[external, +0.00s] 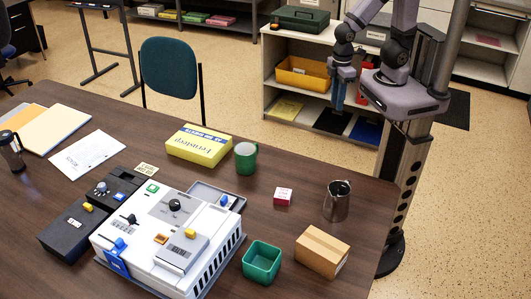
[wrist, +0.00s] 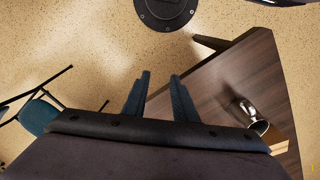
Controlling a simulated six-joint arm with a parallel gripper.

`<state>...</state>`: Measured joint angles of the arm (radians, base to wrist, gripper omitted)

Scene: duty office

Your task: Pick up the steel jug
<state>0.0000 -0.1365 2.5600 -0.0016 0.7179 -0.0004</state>
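The steel jug (external: 337,201) stands upright on the dark wooden table, near its right edge, just behind a cardboard box. In the wrist view the jug (wrist: 252,114) shows at the lower right, partly cut off by my gripper's body. My gripper (external: 338,95) hangs beyond the table's far edge, in front of the low shelf, higher than and well apart from the jug. In the wrist view the two fingers of my gripper (wrist: 160,85) are spread with a clear gap and nothing between them.
The cardboard box (external: 322,251) stands close in front of the jug. A white device (external: 150,245) fills the table's middle.

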